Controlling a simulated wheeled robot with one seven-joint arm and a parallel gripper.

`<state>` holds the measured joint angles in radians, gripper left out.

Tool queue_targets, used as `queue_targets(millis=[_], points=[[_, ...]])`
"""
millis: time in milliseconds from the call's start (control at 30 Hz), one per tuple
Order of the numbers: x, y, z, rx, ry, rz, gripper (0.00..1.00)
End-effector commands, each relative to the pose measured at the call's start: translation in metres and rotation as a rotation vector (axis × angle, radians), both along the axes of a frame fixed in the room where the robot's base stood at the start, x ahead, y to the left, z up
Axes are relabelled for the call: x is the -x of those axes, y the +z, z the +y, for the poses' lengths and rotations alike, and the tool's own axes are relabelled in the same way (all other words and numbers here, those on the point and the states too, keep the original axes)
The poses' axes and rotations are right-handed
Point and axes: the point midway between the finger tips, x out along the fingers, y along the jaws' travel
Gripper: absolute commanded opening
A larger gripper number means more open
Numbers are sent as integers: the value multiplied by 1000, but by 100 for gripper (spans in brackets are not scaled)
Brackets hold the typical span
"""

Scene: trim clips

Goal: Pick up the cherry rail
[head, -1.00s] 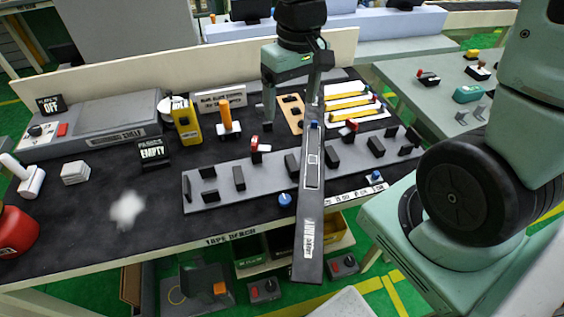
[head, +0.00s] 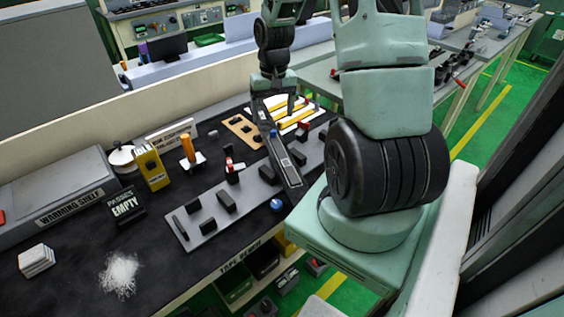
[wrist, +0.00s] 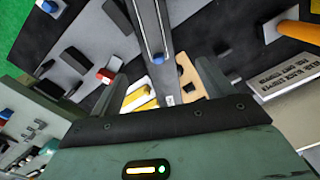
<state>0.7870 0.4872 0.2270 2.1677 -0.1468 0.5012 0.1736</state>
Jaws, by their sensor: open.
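My gripper (head: 275,107) is open above the back of the dark bench. In the wrist view its fingers (wrist: 162,76) are spread apart. Several yellow rails (head: 297,116) lie on a white mat near it, some with small red marks at their ends. Yellow rails also show in the wrist view (wrist: 138,101), partly hidden by the gripper. I cannot tell which rail is the cherry one. A long dark bar (head: 285,163) extends below the gripper and shows between the fingers in the wrist view (wrist: 151,28). I cannot tell whether it is attached.
A tan board (head: 240,131) lies beside the mat. A yellow box (head: 150,168), an orange-handled tool (head: 187,148) and an EMPTY sign (head: 124,207) stand left.

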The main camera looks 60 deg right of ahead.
Motion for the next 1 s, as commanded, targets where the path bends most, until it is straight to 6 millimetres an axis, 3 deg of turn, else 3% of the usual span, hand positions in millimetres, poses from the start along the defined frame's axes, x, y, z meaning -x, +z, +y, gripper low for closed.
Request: queue_targets(millis=[100,300,567,1000], points=[[0,-25,2,-4,3,4,80],[-1,-56,2,-1,4,1,80],[-1,-71,2,0,2,1,80],[-1,-117,-1,-1,3,1,80]])
